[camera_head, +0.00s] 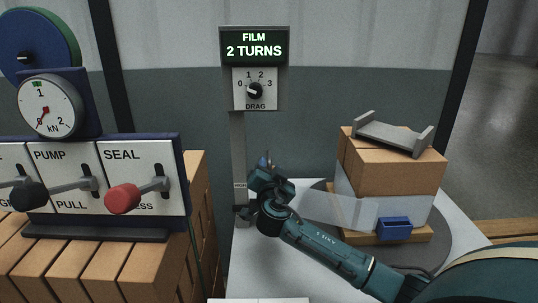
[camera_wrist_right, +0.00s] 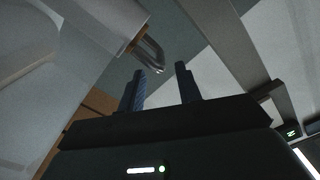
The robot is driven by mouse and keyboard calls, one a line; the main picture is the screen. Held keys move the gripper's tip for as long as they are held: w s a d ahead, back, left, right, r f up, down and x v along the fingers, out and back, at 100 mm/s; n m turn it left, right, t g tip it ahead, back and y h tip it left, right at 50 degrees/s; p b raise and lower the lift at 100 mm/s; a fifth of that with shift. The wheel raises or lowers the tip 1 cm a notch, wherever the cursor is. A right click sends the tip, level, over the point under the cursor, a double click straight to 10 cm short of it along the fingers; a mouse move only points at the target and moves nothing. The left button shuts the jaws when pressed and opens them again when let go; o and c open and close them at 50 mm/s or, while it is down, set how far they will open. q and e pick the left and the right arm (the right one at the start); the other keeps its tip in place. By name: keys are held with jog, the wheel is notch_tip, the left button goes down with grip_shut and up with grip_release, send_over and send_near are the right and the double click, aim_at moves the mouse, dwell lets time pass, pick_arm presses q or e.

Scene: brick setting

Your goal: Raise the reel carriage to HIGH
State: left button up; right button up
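The grey mast (camera_head: 239,145) stands behind the table under the film display. My right gripper (camera_head: 265,163) is beside the mast, pointing up, and with my arm covers much of this area. The reel carriage is hard to make out in the head view. A clear film band (camera_head: 330,208) runs from near my wrist to the boxes. In the right wrist view the two fingers (camera_wrist_right: 160,86) are apart with nothing between them. My left gripper is out of view.
A display (camera_head: 254,46) reads FILM 2 TURNS, above a DRAG dial (camera_head: 254,90). Wrapped boxes (camera_head: 393,170) with a grey bracket (camera_head: 390,134) on top stand on a turntable at right. A panel with PUMP and SEAL levers (camera_head: 123,199) stands on bricks at left.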

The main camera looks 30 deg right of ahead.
jog(key=x, duration=0.7)
jog(key=c, duration=0.6)
jog(key=shift+a, duration=0.1)
grip_shut()
jog(key=shift+r, duration=0.1)
